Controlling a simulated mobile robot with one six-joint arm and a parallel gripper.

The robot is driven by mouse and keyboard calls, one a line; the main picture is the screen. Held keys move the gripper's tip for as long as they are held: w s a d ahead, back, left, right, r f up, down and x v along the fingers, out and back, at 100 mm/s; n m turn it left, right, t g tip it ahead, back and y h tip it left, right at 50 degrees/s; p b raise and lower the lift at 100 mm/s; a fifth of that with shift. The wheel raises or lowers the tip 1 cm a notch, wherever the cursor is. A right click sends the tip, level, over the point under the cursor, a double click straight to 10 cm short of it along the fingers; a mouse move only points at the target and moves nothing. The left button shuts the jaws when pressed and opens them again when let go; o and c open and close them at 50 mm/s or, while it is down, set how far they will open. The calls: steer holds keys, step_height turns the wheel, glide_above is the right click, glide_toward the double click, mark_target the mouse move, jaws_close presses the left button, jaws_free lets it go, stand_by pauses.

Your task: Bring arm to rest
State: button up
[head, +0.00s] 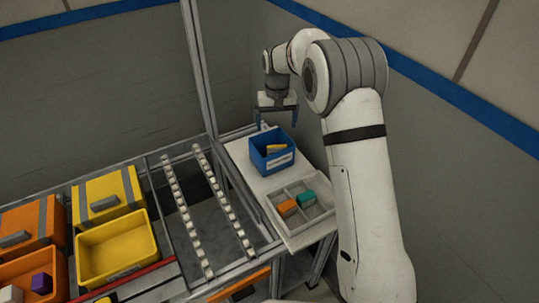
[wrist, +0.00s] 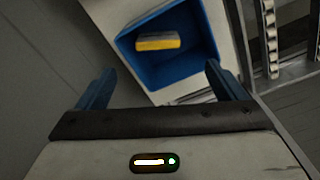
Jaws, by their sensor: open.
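My gripper (head: 277,117) hangs pointing down above the far end of the white side shelf (head: 248,167), behind and above the blue bin (head: 258,160). Its two blue fingers are wide apart with nothing between them. In the wrist view my gripper (wrist: 160,85) is open, and the blue bin (wrist: 198,62) lies ahead of the fingers. A yellow and grey block (wrist: 158,43) lies inside the bin. The same yellow block (head: 276,148) shows in the head view.
A grey divided tray (head: 318,209) on the shelf's near end holds an orange block (head: 287,208) and a teal block (head: 306,197). Roller rails (head: 187,213) run left of it. Yellow bins (head: 118,248) and orange bins stand at left. A wall is close behind my arm.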

steer(key=shift+s+r, duration=0.1)
steer(key=shift+r, duration=0.35)
steer(key=s+d+r+m+t, duration=0.1)
steer(key=s+d+r, duration=1.15)
steer(key=s, duration=0.35)
steer(key=s+d+t, duration=0.1)
steer(key=s+d, duration=0.2)
steer(key=s, duration=0.6)
steer(key=s+d+f+m+t, duration=0.1)
steer(key=s+d, duration=0.2)
steer(key=s, duration=0.7)
steer(key=shift+s+d+f, duration=0.25)
steer(key=shift+d+f, duration=0.05)
steer(key=shift+d, duration=0.1)
